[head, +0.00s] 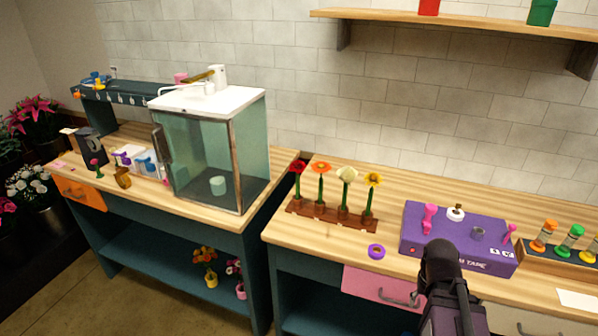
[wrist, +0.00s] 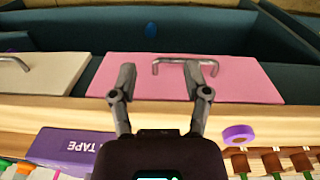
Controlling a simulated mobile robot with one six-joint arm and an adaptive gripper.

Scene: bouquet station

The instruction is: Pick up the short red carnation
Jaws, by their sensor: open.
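A wooden rack (head: 330,222) on the right bench holds a row of upright flowers in the head view. At its left end stands a red flower (head: 297,168), beside an orange-red one (head: 320,168), a cream one (head: 347,175) and a yellow one (head: 372,180). A small pinkish-red flower (head: 95,164) stands on the left bench; I cannot tell which red bloom is the short carnation. My gripper (wrist: 162,80) is open and empty in the wrist view, over the pink drawer front (wrist: 180,85), apart from the flowers. The rack's edge shows low at right there.
A purple tape box (head: 460,245) and a purple ring (head: 376,251) sit right of the rack. Several coloured vials stand at far right. A glass cabinet (head: 215,160) stands on the left bench. A wall shelf (head: 460,22) hangs above. A gap separates the benches.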

